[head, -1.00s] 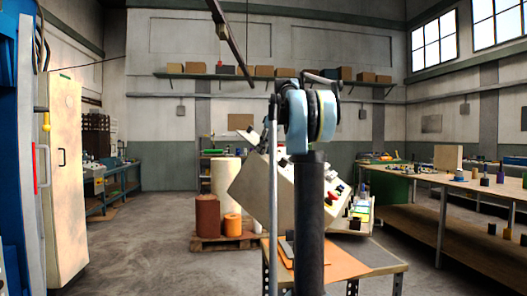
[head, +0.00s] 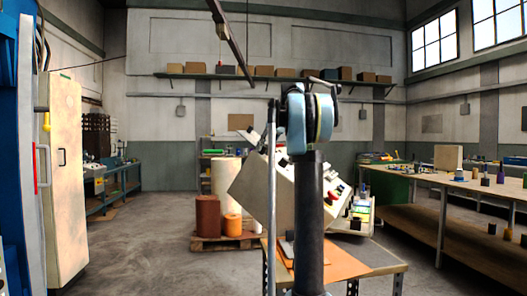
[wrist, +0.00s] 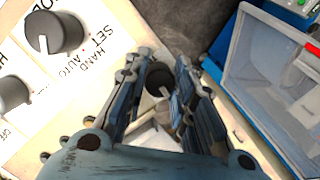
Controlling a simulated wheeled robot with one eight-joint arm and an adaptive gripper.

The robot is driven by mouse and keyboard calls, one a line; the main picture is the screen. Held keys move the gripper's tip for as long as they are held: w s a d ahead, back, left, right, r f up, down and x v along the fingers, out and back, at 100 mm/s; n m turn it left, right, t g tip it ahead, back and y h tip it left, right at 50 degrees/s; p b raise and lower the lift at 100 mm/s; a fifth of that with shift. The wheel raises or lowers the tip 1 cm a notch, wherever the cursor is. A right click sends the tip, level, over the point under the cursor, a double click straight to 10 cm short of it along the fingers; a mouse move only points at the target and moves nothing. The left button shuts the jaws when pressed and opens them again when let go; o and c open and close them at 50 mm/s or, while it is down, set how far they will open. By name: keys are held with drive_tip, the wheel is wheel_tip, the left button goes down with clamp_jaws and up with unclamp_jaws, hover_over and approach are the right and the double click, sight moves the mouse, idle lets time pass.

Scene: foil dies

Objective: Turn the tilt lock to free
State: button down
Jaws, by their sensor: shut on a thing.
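In the wrist view my gripper (wrist: 162,68) has its two fingers on either side of a dark round knob (wrist: 158,80) and is shut on it. The tilt lock's label and setting cannot be read here; this knob may be it. A cream panel (wrist: 95,105) fills the left, with a black knob (wrist: 57,32) with a white pointer, by the words SET, HAND and AUTO, and a grey knob (wrist: 12,94). In the head view the tilted cream box (head: 254,192) stands behind my arm, and my gripper is hidden there.
The box stands by a bench with an orange mat (head: 345,262). A pallet (head: 215,243) with rolls is to its left. A long workbench (head: 460,182) is at the right.

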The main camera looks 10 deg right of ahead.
drive_tip(key=m, duration=0.3)
drive_tip(key=shift+w+d+m+y, duration=0.1)
drive_tip(key=shift+m+y, duration=0.8)
drive_tip(key=shift+m, duration=1.4)
drive_tip(key=c, duration=1.3)
unclamp_jaws()
drive_tip(key=shift+c, duration=0.2)
drive_tip(key=v, duration=1.1)
drive_tip(key=shift+s+d+r, duration=0.2)
drive_tip(key=shift+d+r, duration=0.05)
drive_tip(key=shift+r, duration=0.05)
